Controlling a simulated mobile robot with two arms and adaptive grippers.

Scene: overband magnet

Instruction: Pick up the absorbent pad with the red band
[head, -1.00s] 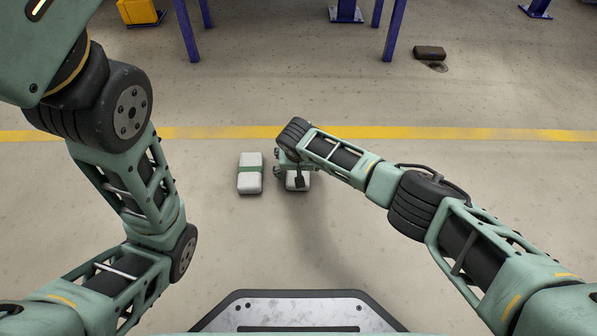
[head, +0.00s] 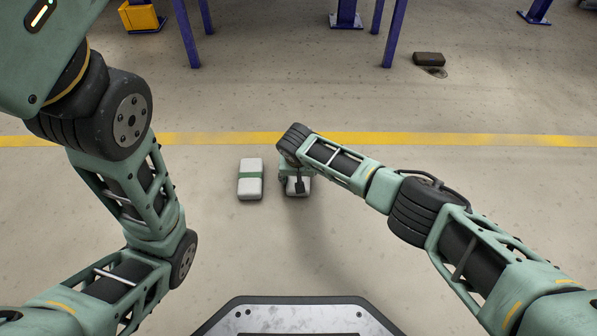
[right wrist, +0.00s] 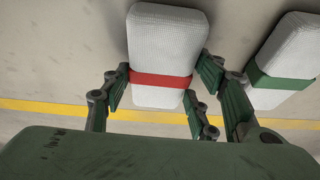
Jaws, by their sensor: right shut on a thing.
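A white pad with a red band (right wrist: 160,80) sits between the fingers of my right gripper (right wrist: 162,88) in the right wrist view. The gripper is shut on it around the band. In the head view a white end of this pad (head: 298,187) shows below my right wrist, which hides its band. A second white pad with a green band (head: 250,179) lies on the floor just left of it; it also shows at the right of the right wrist view (right wrist: 287,62). My left arm shows at the left of the head view, but its gripper is out of view.
A yellow floor line (head: 450,139) runs across behind the pads. A dark block (head: 429,59) lies on the floor at the back right. Blue posts (head: 391,35) and a yellow bin (head: 139,17) stand at the back. The floor around the pads is otherwise clear.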

